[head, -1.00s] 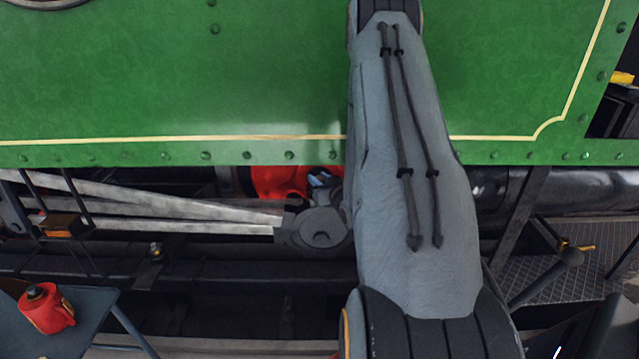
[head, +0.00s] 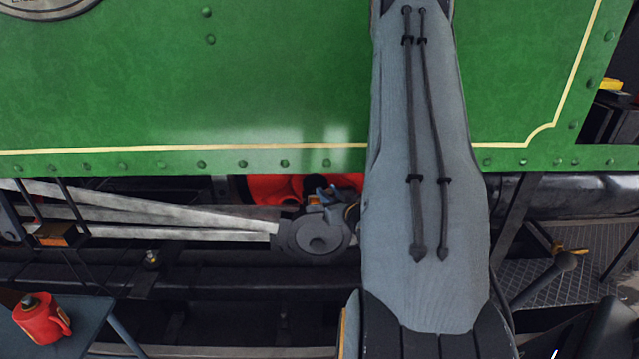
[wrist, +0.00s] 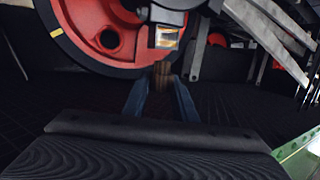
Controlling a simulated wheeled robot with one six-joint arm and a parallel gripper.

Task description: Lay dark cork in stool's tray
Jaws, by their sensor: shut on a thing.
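My gripper (wrist: 162,84) shows in the wrist view with its two blue fingers around a small dark brown piece (wrist: 162,74), which looks like the dark cork. It is shut on this piece. Just beyond and above it is a small glass cup with amber contents (wrist: 166,38), and I cannot tell whether the two touch. In the head view my gripper (head: 323,195) is small and partly hidden beside the rod end, in front of the red wheel (head: 270,187). I cannot make out the cork there. No stool's tray can be clearly made out.
A blue-grey top (head: 85,328) at lower left bears a red can (head: 42,318). A small dark stand with an orange-brown piece (head: 58,234) is above it. Steel rods (head: 190,220) run below the green tram side (head: 220,80). A tread plate (head: 590,265) is at right.

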